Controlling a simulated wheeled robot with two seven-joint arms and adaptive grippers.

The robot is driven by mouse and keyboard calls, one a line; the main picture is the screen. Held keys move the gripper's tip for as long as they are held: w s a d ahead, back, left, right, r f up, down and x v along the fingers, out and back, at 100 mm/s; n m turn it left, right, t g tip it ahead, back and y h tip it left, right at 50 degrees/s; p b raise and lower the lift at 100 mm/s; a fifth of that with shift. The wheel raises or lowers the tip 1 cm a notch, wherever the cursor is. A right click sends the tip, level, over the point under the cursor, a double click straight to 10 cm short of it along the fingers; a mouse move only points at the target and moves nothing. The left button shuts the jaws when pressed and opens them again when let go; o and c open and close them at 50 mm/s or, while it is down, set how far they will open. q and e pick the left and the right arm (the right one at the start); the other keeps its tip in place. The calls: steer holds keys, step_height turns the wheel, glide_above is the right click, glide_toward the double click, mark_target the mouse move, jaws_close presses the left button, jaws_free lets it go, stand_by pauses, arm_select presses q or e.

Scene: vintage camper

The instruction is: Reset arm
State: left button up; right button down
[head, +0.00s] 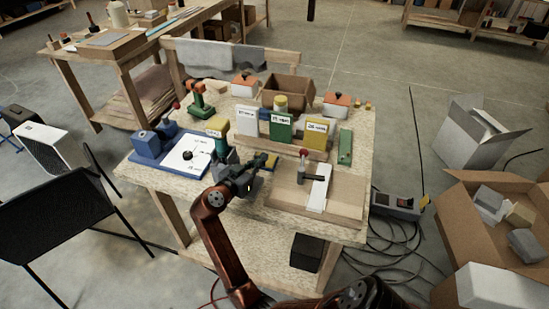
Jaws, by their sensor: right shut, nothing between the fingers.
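My right arm rises from the bottom of the head view, and its gripper (262,163) is over the workbench (262,222), left of the middle. The gripper is shut and empty. It is in front of the row of upright cards and left of a shallow wooden tray (345,197). Whether its fingertips touch anything on the bench cannot be told. My left gripper does not show.
A white card (247,121), a green card (280,128) and a yellow card (316,133) stand behind the gripper. A blue device (147,147) is at left. An open cardboard box (288,91) stands behind. Cables lie on the floor at right.

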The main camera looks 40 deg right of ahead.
steer(key=shift+w+a+r, duration=0.2)
steer(key=shift+w+a, duration=0.05)
steer(key=shift+a, duration=0.45)
